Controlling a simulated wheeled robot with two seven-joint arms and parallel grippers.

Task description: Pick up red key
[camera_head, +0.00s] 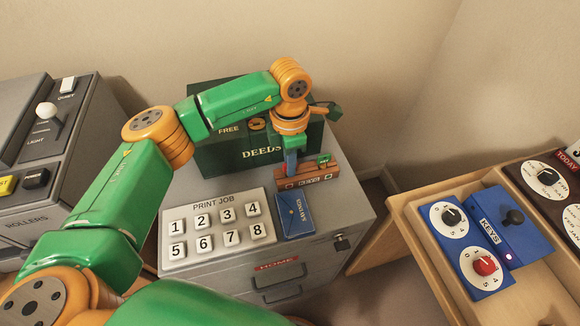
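I cannot make out a red key in this view. My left gripper (291,168) points down over the back right of the grey cabinet top (185,200). A narrow blue piece shows below its green wrist, and I cannot tell whether it is a finger or something held. Its tip is at or just above a reddish-brown block (299,182) with small dark windows and a green piece on top. Whether they touch is unclear. The fingers are too small to tell open from shut. My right gripper is not in view.
A green DEEDS box (222,158) stands behind my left gripper. A PRINT JOB number pad (217,229) and a blue booklet (296,214) lie in front. At right, a wooden drawer (427,238) holds a blue KEYS box (508,222) and dials. A grey machine (28,212) stands left.

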